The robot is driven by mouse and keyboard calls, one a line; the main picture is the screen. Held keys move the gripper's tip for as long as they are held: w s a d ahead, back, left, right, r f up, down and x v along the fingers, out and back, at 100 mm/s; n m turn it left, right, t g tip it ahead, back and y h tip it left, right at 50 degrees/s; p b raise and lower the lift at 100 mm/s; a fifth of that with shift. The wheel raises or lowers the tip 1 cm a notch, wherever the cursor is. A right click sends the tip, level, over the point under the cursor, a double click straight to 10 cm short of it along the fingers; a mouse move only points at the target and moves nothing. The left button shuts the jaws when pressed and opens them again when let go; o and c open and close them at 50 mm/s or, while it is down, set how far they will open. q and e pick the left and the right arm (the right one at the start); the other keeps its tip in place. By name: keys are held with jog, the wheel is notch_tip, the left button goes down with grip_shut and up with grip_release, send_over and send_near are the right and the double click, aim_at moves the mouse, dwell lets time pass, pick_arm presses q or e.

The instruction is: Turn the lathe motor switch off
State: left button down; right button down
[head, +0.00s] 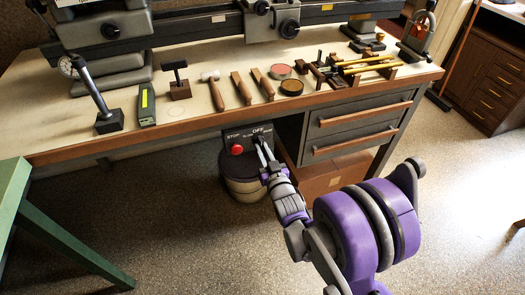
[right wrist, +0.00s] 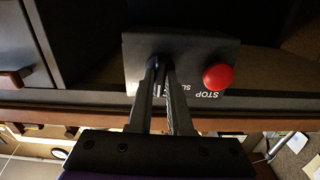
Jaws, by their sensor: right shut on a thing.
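My right gripper (head: 260,140) reaches the panel's right part. In the wrist view its fingertips (right wrist: 160,63) are shut at the panel on the switch lever, which the fingers mostly hide. My left gripper is not in view.
The wooden bench (head: 190,112) carries the lathe (head: 220,28) and several hand tools. Drawers (head: 355,125) stand to the panel's right. A green stand (head: 12,190) is at left.

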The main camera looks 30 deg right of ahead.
jog(key=shift+n, duration=0.3)
jog(key=c, duration=0.8)
grip_release()
jog(key=shift+c, duration=0.2)
jog(key=v, duration=1)
jog(key=shift+s+p, duration=0.3)
jog(key=shift+s, duration=0.1)
